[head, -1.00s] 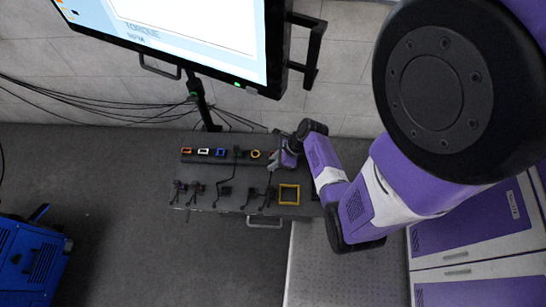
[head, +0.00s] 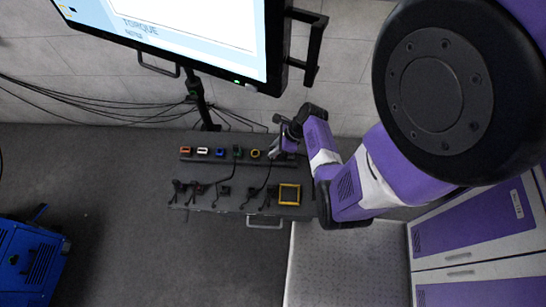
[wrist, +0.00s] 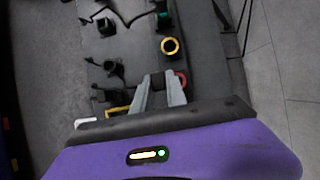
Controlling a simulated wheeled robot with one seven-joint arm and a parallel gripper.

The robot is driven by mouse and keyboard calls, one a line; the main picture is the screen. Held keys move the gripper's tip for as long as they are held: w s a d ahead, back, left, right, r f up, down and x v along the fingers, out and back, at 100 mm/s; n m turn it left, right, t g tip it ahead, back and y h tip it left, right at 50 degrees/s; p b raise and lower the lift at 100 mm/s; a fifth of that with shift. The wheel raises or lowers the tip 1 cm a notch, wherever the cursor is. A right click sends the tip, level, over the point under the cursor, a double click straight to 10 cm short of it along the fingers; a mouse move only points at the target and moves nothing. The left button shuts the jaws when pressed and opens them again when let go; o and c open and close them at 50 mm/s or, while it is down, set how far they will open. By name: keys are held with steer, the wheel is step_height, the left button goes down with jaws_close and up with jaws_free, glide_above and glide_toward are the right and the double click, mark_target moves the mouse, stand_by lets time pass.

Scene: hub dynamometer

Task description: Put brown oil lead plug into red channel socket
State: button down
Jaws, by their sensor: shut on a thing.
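My gripper (wrist: 160,88) is shut on a small dark plug (wrist: 158,82), mostly hidden between its fingers; its brown colour is hard to make out. The red channel socket (wrist: 182,78) shows in the wrist view as a red ring just right of the fingertips, partly covered by the right finger. I cannot tell whether the plug touches it. In the head view my gripper (head: 286,142) is over the right end of the socket row and hides the red socket. A dark cable (head: 268,175) runs from near the gripper down to the table.
Along the bench (head: 235,208) sit orange (head: 185,150), white (head: 203,151), blue (head: 220,152), green (head: 237,151) and yellow (head: 255,154) sockets. A cable runs from the green one. Several dark leads (head: 197,190) and a yellow-framed box (head: 289,194) are in front. A monitor (head: 200,35) overhangs behind.

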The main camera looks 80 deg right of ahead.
steer(key=shift+w+d+b, duration=0.15)
steer(key=shift+d+b, duration=0.25)
steer(key=shift+d, duration=1)
steer(key=shift+f, duration=0.5)
steer(key=shift+f+b, duration=0.1)
steer(key=shift+b, duration=0.2)
steer(key=shift+f, duration=0.35)
steer(key=shift+f+b, duration=0.9)
steer(key=shift+f, duration=0.1)
steer(key=c, duration=1.3)
jaws_free()
steer(key=shift+o, duration=0.2)
